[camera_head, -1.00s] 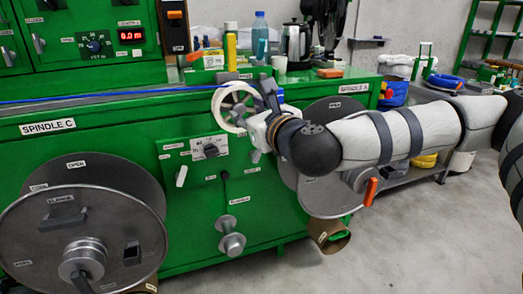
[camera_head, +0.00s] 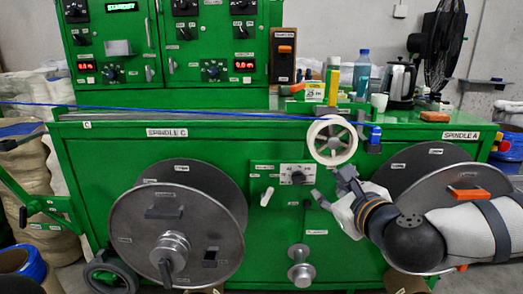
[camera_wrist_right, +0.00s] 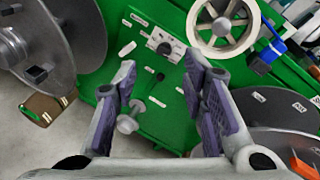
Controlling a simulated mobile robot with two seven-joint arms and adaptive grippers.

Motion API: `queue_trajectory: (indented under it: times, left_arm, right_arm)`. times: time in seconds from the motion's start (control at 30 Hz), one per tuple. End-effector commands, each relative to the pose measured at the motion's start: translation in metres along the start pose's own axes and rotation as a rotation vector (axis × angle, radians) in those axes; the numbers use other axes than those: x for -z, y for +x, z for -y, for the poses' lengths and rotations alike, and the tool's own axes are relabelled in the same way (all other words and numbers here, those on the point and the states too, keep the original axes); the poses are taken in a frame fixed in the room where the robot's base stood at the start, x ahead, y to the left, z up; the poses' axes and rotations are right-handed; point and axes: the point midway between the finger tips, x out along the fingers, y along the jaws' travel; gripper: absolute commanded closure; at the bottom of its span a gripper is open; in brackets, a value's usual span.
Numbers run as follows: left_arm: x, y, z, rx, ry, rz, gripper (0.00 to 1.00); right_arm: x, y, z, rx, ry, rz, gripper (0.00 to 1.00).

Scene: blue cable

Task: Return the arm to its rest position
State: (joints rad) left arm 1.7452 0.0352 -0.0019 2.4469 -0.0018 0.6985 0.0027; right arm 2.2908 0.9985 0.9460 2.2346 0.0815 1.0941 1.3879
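My right arm (camera_head: 470,235) comes in from the right, in front of the green machine. Its gripper (camera_head: 332,187) is just below the white spoked wheel (camera_head: 314,131) in the head view. In the right wrist view the two purple-padded fingers of this gripper (camera_wrist_right: 160,78) stand wide apart with nothing between them. The blue cable (camera_head: 200,111) runs along the machine top from the left edge to near the wheel. The wheel also shows in the wrist view (camera_wrist_right: 194,22), beyond the fingers. My left gripper is not in view.
The spindle C reel (camera_head: 130,225) stands left of my gripper, and the spindle A reel (camera_head: 420,185) is close to my right forearm. A knob panel (camera_head: 262,172) is behind the gripper. A bottle (camera_head: 362,72), kettle (camera_head: 400,82) and fan (camera_head: 440,40) stand on the top.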

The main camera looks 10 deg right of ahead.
Motion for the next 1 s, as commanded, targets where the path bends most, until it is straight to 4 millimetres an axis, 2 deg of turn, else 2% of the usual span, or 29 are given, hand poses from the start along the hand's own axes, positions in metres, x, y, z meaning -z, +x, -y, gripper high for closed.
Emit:
queue_trajectory:
  times: [0.07,0.1,0.17,0.2,0.27,0.3,0.37,0.4,0.47,0.5,0.6,0.7,0.8,1.0]
  left_arm:
    - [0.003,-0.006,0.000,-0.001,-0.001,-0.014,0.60]
    - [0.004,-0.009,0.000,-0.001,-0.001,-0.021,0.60]
    - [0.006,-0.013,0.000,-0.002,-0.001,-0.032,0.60]
    - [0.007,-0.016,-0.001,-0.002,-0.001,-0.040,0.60]
    - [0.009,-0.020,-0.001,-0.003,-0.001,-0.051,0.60]
    - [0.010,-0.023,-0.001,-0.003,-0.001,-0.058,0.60]
    - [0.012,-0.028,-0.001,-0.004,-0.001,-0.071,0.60]
    - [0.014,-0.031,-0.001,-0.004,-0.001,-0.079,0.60]
    - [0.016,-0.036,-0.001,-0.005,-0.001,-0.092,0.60]
    - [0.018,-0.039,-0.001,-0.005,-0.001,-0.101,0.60]
    - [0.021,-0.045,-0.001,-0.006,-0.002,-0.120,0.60]
    - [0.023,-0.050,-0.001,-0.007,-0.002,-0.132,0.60]
    - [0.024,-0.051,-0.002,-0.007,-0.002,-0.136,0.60]
    - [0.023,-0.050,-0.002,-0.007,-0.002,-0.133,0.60]
  right_arm:
    - [0.026,-0.007,-0.050,-0.124,-0.171,-0.048,0.62]
    - [0.047,-0.015,-0.081,-0.209,-0.291,-0.073,0.62]
    - [0.082,-0.034,-0.127,-0.351,-0.483,-0.103,0.62]
    - [0.106,-0.051,-0.154,-0.450,-0.611,-0.115,0.62]
    - [0.145,-0.082,-0.189,-0.604,-0.800,-0.123,0.62]
    - [0.170,-0.106,-0.209,-0.713,-0.926,-0.117,0.62]
    - [0.208,-0.147,-0.232,-0.883,-1.113,-0.095,0.62]
    - [0.233,-0.176,-0.241,-1.001,-1.235,-0.069,0.62]
    - [0.268,-0.223,-0.248,-1.185,-1.414,-0.012,0.62]
    - [0.288,-0.254,-0.248,-1.306,-1.523,0.035,0.62]
    - [0.328,-0.321,-0.233,-1.583,-1.746,0.174,0.62]
    - [0.350,-0.364,-0.213,-1.782,-1.882,0.305,0.62]
    - [0.360,-0.384,-0.201,-1.885,-1.943,0.383,0.62]
    - [0.363,-0.388,-0.199,-1.908,-1.951,0.401,0.62]
